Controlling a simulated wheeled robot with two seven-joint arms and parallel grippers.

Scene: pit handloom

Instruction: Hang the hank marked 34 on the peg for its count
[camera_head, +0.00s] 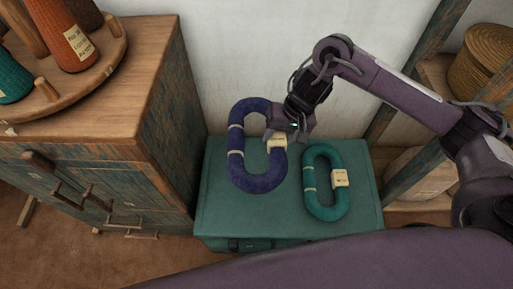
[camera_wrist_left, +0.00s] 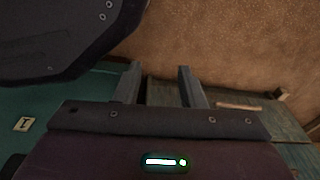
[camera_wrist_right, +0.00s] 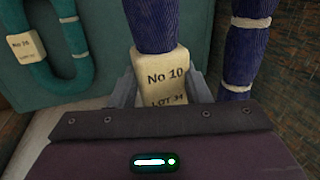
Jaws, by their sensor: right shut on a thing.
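A dark blue hank (camera_head: 235,160) with pale ties is held by my right gripper (camera_head: 284,135), shut on it at its cream tag (camera_head: 277,142). In the right wrist view the tag (camera_wrist_right: 165,78) reads "No 10", with a "LOT" line partly hidden below. The hank's upper end shows against the wall beyond the chest; I cannot tell how far it is above the lid. A teal hank (camera_head: 310,190) with a cream tag is over the teal chest (camera_head: 214,210). Wooden pegs (camera_head: 38,160) stick out of the cabinet front. My left gripper (camera_wrist_left: 160,85) is open and empty.
The wooden cabinet (camera_head: 165,100) stands left of the chest, with a round rack (camera_head: 105,65) of thread cones on top. A shelf with a basket (camera_head: 485,65) stands at the right. Brown floor (camera_head: 60,245) is open in front of the cabinet.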

